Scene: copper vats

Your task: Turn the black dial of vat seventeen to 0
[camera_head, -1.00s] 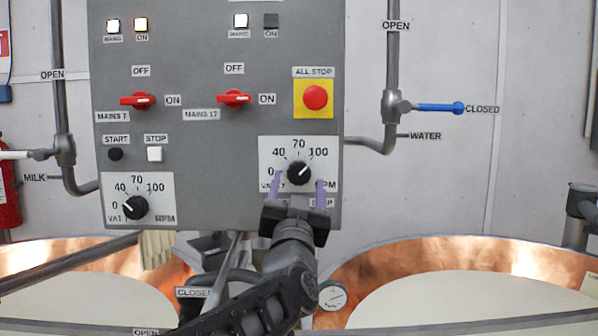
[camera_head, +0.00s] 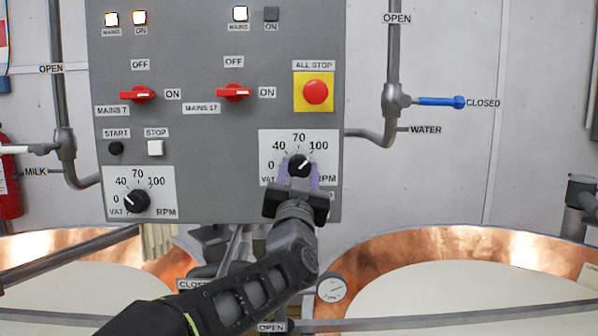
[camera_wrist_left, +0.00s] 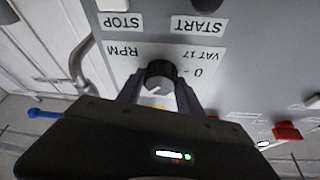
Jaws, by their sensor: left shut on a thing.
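The black dial of vat seventeen (camera_head: 299,164) is on a white scale plate (camera_head: 328,148) at the lower right of the grey panel. Its white mark points up and right, towards 100, away from the 0 at left. My left gripper (camera_head: 299,173) comes from below, its purple fingers on either side of the dial, shut on it. In the left wrist view, which is upside down, the dial (camera_wrist_left: 160,74) sits between the fingers (camera_wrist_left: 158,88), and the plate reads VAT 17. The fingers and palm hide the plate's lower part. My right gripper is not in view.
A second dial (camera_head: 136,201) on the panel (camera_head: 220,140) points to 0. Above are red switches (camera_head: 138,94) (camera_head: 234,92) and the red all-stop button (camera_head: 315,92). A blue valve handle (camera_head: 440,102) is at right. Copper vats (camera_head: 440,245) stand below.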

